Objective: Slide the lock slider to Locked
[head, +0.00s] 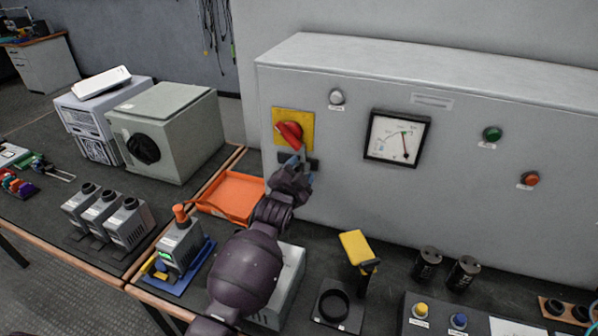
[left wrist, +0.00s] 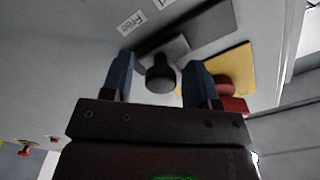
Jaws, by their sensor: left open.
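The lock slider's black knob (left wrist: 160,76) stands on a small grey block at one end of a dark track (left wrist: 212,24) in the left wrist view. That end is nearer the label "Free" (left wrist: 131,22); a second label (left wrist: 163,3) is cut off at the frame's top. My left gripper (left wrist: 160,78) is open, with its blue fingers on either side of the knob; I cannot tell if they touch it. In the head view my left gripper (head: 303,158) is at the cabinet front and hides most of the dark slider plate (head: 313,164). My right gripper is not in view.
Just above the slider is a red rotary handle (head: 289,132) on a yellow plate (head: 307,122), close to my fingers. A meter (head: 397,138) is to the right on the grey cabinet (head: 470,170). An orange tray (head: 232,192) and a yellow-topped tool (head: 356,247) are below.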

